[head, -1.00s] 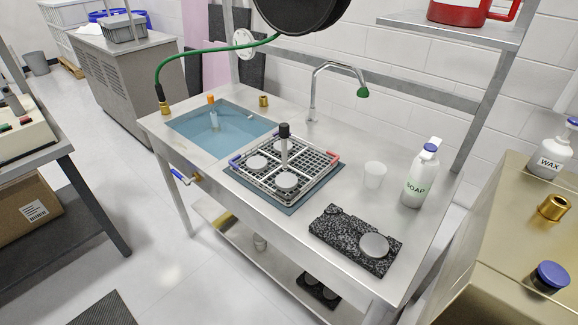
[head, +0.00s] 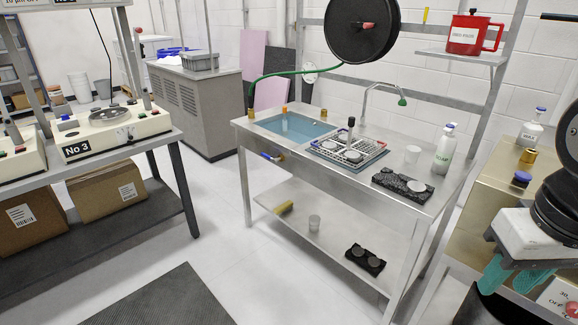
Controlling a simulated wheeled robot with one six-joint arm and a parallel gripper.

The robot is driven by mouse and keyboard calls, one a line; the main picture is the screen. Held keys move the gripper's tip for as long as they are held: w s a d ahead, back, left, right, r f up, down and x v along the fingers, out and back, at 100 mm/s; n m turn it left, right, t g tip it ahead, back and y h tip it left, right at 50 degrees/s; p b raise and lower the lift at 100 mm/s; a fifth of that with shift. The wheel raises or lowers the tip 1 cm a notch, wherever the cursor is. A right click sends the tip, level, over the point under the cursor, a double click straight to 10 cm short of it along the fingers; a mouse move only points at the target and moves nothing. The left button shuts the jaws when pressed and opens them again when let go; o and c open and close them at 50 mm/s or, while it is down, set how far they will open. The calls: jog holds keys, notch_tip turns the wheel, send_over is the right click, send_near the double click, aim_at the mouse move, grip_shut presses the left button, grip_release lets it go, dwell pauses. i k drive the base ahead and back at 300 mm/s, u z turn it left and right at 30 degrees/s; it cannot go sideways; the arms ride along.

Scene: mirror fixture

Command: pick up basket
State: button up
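The wire basket (head: 374,149) sits on the steel sink bench (head: 295,148), just right of the blue basin. It has a grid floor, blue and red corner pieces and an upright post with a black knob (head: 351,121). Several pale round discs lie in it. My gripper (head: 512,276), with two teal fingers, is at the lower right of the head view, far from the basket. The fingers are spread apart with nothing seen between them. Their lower ends lie close to the white panel at the picture's edge.
A blue water basin (head: 293,127) is left of the basket. A faucet (head: 378,88) and black hose reel (head: 362,28) are behind and above. Floor in front is open.

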aim_at(352, 120)
jog(key=u, duration=0.95)
jog(key=i, duration=1.85)
jog(key=z, duration=1)
jog(key=i, duration=0.6)
jog(key=z, duration=0.65)
